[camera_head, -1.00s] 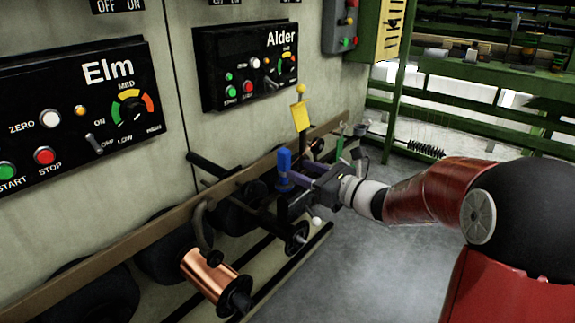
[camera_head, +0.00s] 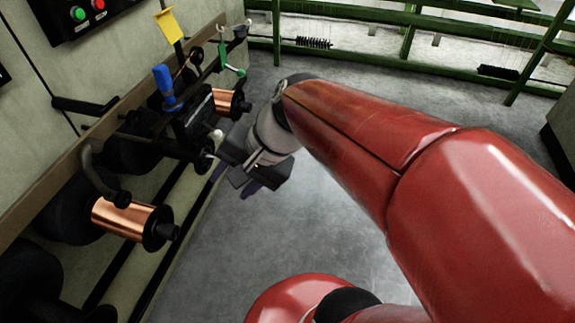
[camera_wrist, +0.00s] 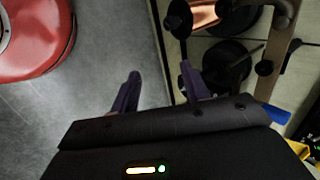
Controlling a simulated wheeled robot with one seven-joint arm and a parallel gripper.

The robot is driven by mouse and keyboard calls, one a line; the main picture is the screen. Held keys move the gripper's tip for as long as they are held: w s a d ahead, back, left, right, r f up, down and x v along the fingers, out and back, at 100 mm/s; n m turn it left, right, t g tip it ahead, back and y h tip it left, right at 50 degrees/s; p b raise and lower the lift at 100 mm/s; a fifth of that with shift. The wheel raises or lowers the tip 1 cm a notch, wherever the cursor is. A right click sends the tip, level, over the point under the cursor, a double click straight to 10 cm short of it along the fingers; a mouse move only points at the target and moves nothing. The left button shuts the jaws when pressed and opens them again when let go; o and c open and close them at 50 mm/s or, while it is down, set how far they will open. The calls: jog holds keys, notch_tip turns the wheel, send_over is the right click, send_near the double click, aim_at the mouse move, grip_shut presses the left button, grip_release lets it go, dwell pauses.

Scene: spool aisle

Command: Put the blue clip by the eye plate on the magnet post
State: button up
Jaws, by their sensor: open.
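The blue clip (camera_head: 163,85) stands upright at the rack on the left, above a dark block. A blue piece, apparently the same clip, shows at the right edge of the wrist view (camera_wrist: 279,114). My gripper (camera_head: 234,182) is right of the rack and apart from the clip, its purple fingers pointing down over the grey floor. In the wrist view the fingers (camera_wrist: 160,74) are spread, with nothing between them. I cannot make out for certain which parts are the eye plate and the magnet post.
A wooden rail (camera_head: 62,178) runs along the wall with dark holders and copper spools, one nearest (camera_head: 122,216). A yellow tag (camera_head: 169,25) and a green hook (camera_head: 231,62) are farther along. Green railing stands at the back.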

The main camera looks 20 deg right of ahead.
jog(key=s+d+n+t+h, duration=0.2)
jog(key=s+d+n+h, duration=0.3)
jog(key=d+n, duration=0.2)
jog(key=shift+s+d+r+h, duration=0.2)
jog(key=shift+d+r+h, duration=0.2)
jog(key=shift+d, duration=0.8)
jog(key=shift+r+p, duration=0.5)
jog(key=shift+c, duration=0.4)
